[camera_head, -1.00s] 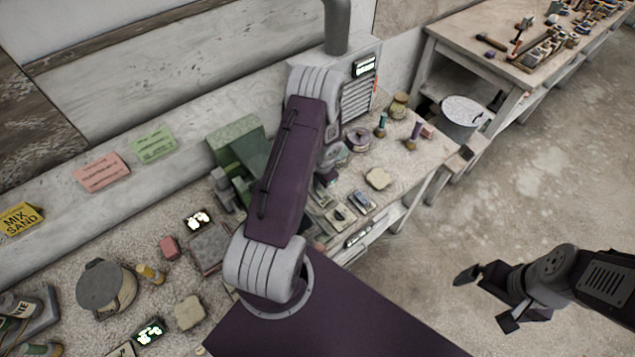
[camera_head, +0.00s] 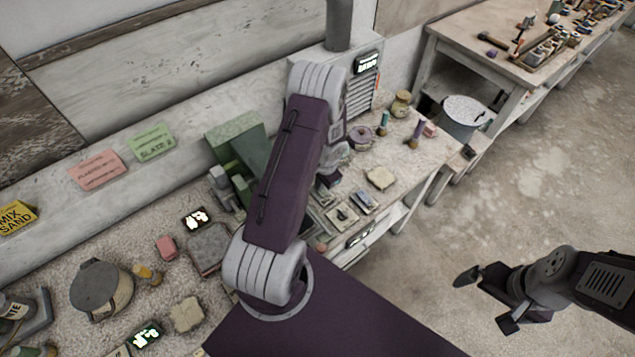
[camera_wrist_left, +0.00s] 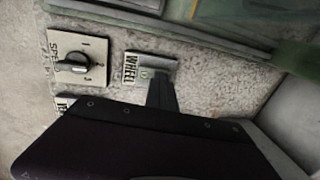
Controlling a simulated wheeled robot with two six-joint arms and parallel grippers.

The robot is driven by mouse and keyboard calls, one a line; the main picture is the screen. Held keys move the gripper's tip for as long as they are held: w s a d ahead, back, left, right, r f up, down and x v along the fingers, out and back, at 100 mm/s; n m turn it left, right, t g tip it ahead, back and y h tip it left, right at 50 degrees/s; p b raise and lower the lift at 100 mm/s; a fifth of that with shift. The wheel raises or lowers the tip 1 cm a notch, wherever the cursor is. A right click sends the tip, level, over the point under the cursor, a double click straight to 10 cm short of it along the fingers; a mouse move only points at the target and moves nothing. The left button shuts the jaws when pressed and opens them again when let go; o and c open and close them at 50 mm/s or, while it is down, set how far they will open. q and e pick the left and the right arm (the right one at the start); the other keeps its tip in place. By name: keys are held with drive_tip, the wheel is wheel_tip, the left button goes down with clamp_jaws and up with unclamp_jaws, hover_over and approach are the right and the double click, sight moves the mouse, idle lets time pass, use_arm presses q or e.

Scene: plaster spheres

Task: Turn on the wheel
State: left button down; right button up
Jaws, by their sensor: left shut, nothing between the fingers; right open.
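In the left wrist view a small pale plate marked WHEEL (camera_wrist_left: 130,68) lies on the speckled bench top. Left of it is a plate marked SPEED with a black rotary knob (camera_wrist_left: 72,64). My left gripper (camera_wrist_left: 160,88) is shut and empty. Its narrow dark tip reaches the lower right part of the WHEEL plate and hides some of it; I cannot tell whether it touches. In the head view my left arm hides that gripper. My right gripper (camera_head: 490,298) is open and empty over the floor, right of the bench.
A green machine (camera_head: 236,143) stands behind my left arm. A grey lidded pot (camera_head: 101,289), a pink block (camera_head: 167,247) and several small items lie on the bench. Jars stand near a vented box with a display (camera_head: 367,62). A second table (camera_head: 460,38) is at the upper right.

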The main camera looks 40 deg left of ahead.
sight(323, 192)
use_arm(q)
drive_tip(key=shift+d, duration=0.35)
drive_tip(key=shift+r, duration=0.2)
drive_tip(key=r+p, duration=0.2)
drive_tip(key=r, duration=0.1)
drive_tip(key=r+p, duration=0.1)
drive_tip(key=p, duration=0.1)
drive_tip(key=shift+d+r, duration=0.3)
drive_tip(key=shift+d, duration=0.05)
wheel_tip(323, 192, up, 9)
drive_tip(key=s+d, duration=0.1)
drive_tip(key=shift+d, duration=0.3)
use_arm(e)
drive_tip(key=r, duration=0.3)
drive_tip(key=shift+s+d+r, duration=0.25)
drive_tip(key=shift+s, duration=0.15)
use_arm(q)
drive_tip(key=shift+f, duration=0.15)
use_arm(e)
drive_tip(key=shift+w, duration=0.1)
use_arm(q)
drive_tip(key=b, duration=0.7)
drive_tip(key=a+b, duration=0.1)
drive_tip(key=b, duration=0.6)
drive_tip(key=shift+w+a+r, duration=0.2)
drive_tip(key=shift+w+a, duration=0.1)
use_arm(e)
wheel_tip(323, 192, down, 14)
